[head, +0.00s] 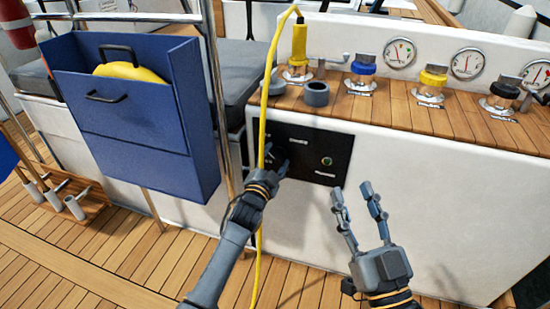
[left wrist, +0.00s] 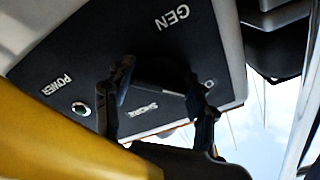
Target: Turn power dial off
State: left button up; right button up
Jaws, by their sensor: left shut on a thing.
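The black power panel (head: 318,143) is on the white cockpit wall, below the wooden counter. My left gripper (head: 276,162) is at the panel's left part and hides most of the dial in the head view. In the left wrist view, the dark dial (left wrist: 160,82) lies between the two fingers of my left gripper (left wrist: 162,100), which is shut on it. The labels GEN, SHORE and POWER show around it, upside down or tilted. A small green light (left wrist: 80,108) is by POWER. My right gripper (head: 354,190) is open and empty, in front of the wall.
A yellow cable (head: 262,110) runs from a yellow plug (head: 299,43) down past my left wrist. Colored sockets and gauges (head: 466,63) line the counter. A blue box (head: 130,135) hangs to the left. The wall right of the panel is clear.

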pick_arm(q)
jog(key=shift+f, duration=0.15)
jog(key=o, duration=1.2)
jog(key=shift+c, duration=0.2)
jog(key=v, duration=1.2)
